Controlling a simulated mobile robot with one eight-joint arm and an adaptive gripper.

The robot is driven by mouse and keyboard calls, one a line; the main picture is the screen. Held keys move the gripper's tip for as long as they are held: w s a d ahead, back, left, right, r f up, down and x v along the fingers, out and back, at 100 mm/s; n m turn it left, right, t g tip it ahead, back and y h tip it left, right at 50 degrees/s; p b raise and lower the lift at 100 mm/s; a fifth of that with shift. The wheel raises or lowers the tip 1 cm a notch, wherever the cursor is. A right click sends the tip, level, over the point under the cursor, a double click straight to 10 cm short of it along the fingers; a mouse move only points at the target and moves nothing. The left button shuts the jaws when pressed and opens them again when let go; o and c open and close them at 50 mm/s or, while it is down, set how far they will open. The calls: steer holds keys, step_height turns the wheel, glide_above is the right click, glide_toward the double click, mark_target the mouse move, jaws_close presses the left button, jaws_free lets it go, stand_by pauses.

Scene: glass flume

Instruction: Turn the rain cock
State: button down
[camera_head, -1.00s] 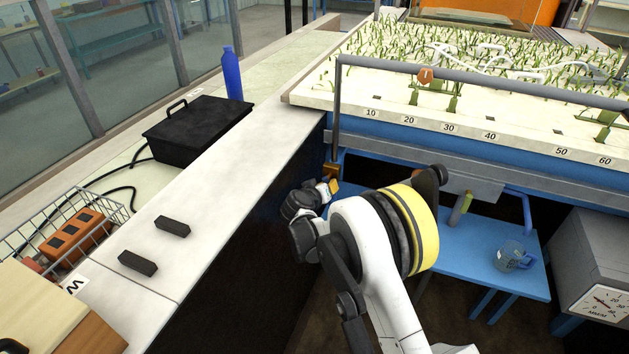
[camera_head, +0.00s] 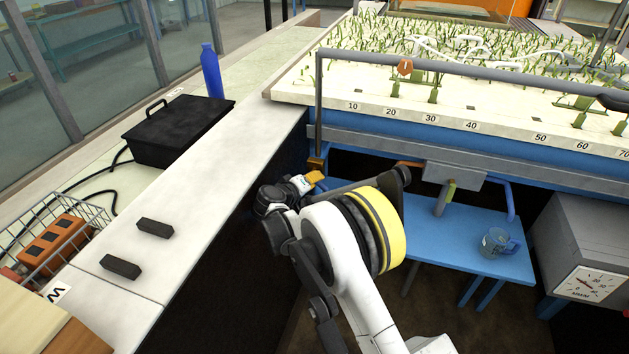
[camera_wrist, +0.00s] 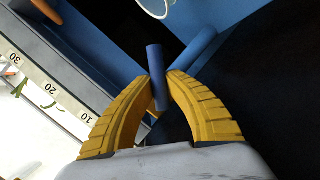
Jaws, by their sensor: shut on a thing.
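The rain cock shows in the head view as a small brass-coloured body (camera_head: 316,164) at the foot of the grey upright pipe, by the tank's left corner. In the wrist view a blue bar (camera_wrist: 155,72), which looks like the cock's handle, stands between my yellow fingers. My gripper (camera_wrist: 161,88) is shut on this bar near the fingertips. In the head view my gripper (camera_head: 315,179) is just below the brass body, partly hidden by my own wrist. The handle's far end and how far it is turned are hard to tell there.
The white-topped bench (camera_head: 215,155) runs close on the left. The blue tank edge (camera_head: 450,140) overhangs on the right.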

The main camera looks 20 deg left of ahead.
steer(key=shift+d, duration=0.1)
steer(key=c, duration=1.4)
jaws_free()
steer(key=shift+o, duration=0.2)
steer(key=r, duration=0.9)
steer(key=shift+d+r, duration=0.2)
steer(key=shift+r, duration=0.05)
steer(key=shift+a+r, duration=0.1)
steer(key=shift+r, duration=0.2)
